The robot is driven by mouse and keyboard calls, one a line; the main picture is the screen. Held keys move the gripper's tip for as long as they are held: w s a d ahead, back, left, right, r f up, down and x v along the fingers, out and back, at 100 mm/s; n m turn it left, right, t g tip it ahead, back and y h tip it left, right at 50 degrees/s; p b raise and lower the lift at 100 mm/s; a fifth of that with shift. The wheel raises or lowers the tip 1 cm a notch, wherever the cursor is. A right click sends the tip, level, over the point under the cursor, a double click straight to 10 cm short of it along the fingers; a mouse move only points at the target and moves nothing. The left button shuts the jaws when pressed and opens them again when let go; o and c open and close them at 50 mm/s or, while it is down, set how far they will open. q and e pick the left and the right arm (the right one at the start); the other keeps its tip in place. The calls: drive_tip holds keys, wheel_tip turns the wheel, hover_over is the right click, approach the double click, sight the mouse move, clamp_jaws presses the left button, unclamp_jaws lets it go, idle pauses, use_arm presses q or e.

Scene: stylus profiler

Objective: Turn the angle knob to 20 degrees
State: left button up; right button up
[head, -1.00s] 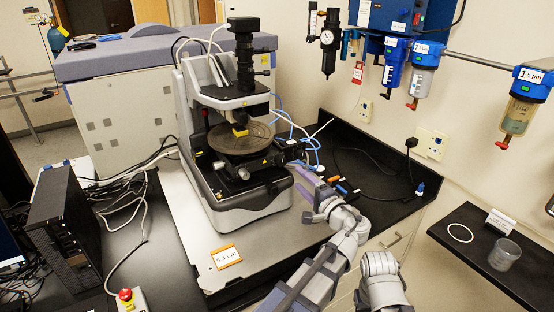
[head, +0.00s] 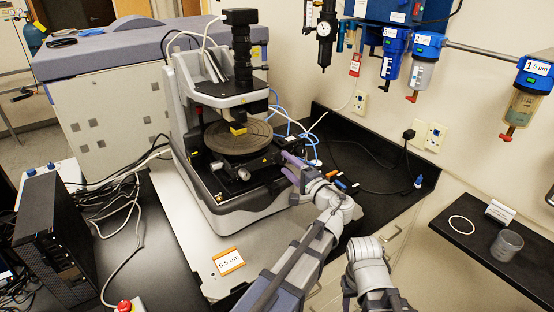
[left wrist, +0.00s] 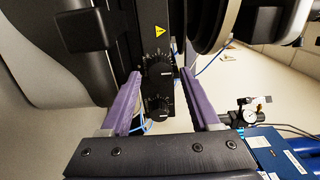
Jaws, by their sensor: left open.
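The profiler (head: 225,200) stands on the bench with a round dark stage (head: 238,138) and a small yellow block on it. In the left wrist view, two black dial knobs (left wrist: 159,71) and (left wrist: 157,107) sit one above the other on a black panel. Their markings are too small to read, so I cannot tell which is the angle knob. My left gripper (head: 289,164) is at the right side of the stage unit. Its purple fingers are open, one on each side of the knobs in the wrist view (left wrist: 160,75), with visible gaps. My right gripper is out of view.
Blue hoses and a cable lie behind the stage, near my left gripper. Filters (head: 425,60) hang on the wall at the right. A black shelf (head: 490,250) holds a clear cup (head: 506,245). A "6.5 µm" card (head: 228,262) lies at the front of the bench.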

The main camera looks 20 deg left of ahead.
use_arm(q)
drive_tip(key=shift+x, duration=0.95)
drive_tip(key=shift+s+d, duration=0.1)
clamp_jaws()
